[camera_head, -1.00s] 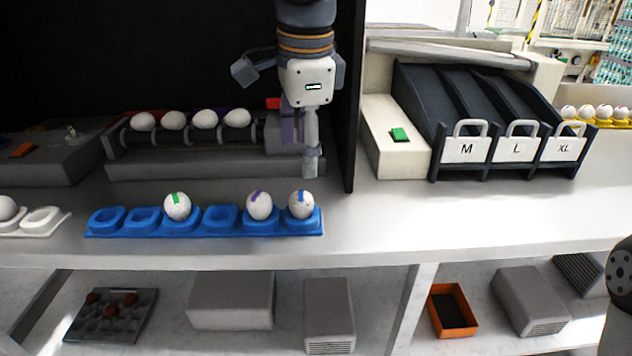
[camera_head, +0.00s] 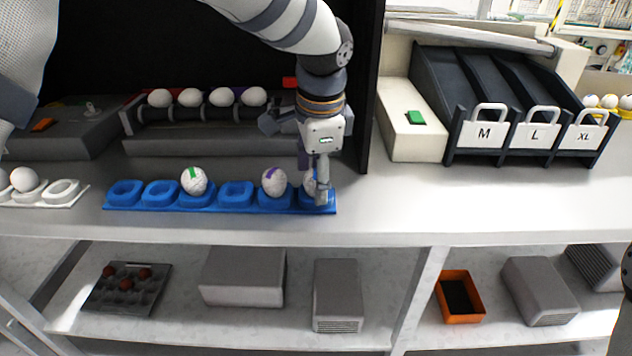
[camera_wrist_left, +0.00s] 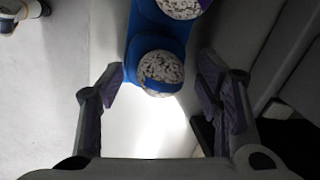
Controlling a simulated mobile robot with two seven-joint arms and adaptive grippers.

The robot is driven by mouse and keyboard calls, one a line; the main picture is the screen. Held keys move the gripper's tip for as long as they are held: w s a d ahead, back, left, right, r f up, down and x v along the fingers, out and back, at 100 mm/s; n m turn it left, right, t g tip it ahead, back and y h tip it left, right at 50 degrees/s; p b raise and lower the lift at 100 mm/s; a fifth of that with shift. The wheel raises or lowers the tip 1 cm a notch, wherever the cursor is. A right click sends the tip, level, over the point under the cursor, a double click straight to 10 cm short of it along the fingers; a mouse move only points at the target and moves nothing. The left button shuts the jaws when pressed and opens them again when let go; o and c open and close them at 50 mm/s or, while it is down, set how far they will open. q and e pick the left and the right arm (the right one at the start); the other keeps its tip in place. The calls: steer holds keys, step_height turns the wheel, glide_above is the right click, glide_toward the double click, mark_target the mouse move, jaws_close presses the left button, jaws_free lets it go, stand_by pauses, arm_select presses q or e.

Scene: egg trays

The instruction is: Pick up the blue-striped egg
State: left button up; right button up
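The blue-striped egg (camera_head: 309,183) sits in the rightmost cup of the blue tray (camera_head: 220,208). In the head view my left gripper (camera_head: 318,186) is at that egg and partly hides it; its blue stripe is hidden there. In the left wrist view the speckled egg (camera_wrist_left: 161,69) with its blue stripe sits in the end cup, ahead of and between the two spread fingers of my left gripper (camera_wrist_left: 160,88). The fingers are apart from the egg. The purple-striped egg (camera_head: 274,182) is in the neighbouring cup. My right gripper is not in view.
A green-striped egg (camera_head: 194,181) sits further left in the tray. White eggs (camera_head: 254,97) lie on a roller rack behind. A white tray (camera_head: 62,193) is at the left. The chutes labelled M, L and XL (camera_head: 484,135) stand at the right. The counter right of the blue tray is clear.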

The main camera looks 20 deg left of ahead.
arm_select(q)
steer(key=c, duration=0.5)
steer(key=shift+c, duration=0.2)
